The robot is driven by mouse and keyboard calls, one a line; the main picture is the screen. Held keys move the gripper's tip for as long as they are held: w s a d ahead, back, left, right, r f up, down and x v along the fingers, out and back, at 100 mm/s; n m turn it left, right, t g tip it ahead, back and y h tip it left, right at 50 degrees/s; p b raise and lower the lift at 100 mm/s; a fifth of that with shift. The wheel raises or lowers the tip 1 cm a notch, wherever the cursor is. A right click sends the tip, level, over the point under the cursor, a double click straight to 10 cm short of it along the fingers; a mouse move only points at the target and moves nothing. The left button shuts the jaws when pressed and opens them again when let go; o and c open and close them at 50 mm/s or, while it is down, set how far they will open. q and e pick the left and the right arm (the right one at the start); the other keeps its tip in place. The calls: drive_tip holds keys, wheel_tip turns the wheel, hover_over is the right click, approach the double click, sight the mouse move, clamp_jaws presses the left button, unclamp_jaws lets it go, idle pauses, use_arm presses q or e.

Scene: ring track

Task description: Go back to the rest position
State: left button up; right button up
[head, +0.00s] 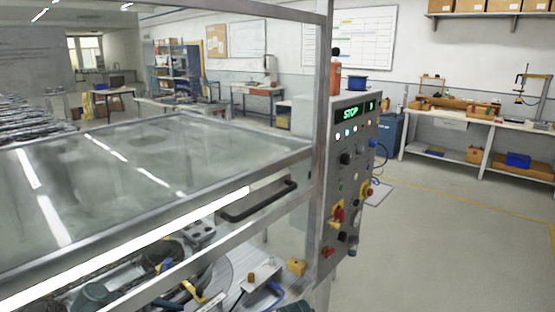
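Neither of my grippers shows in the head view, and I see no part of my arms that I can be sure of. A metal-framed machine with a clear, glossy cover panel (130,170) fills the left half of the view. A dark bar handle (258,202) sits on the panel's front right part. A grey control box (348,160) stands at the machine's right side.
Inside the machine, below the panel, are cables, a yellow block (296,266) and metal parts. A metal post (322,120) rises beside the control box. A workbench (480,120) stands at the far right. Open grey floor (440,240) with yellow lines lies right of the machine.

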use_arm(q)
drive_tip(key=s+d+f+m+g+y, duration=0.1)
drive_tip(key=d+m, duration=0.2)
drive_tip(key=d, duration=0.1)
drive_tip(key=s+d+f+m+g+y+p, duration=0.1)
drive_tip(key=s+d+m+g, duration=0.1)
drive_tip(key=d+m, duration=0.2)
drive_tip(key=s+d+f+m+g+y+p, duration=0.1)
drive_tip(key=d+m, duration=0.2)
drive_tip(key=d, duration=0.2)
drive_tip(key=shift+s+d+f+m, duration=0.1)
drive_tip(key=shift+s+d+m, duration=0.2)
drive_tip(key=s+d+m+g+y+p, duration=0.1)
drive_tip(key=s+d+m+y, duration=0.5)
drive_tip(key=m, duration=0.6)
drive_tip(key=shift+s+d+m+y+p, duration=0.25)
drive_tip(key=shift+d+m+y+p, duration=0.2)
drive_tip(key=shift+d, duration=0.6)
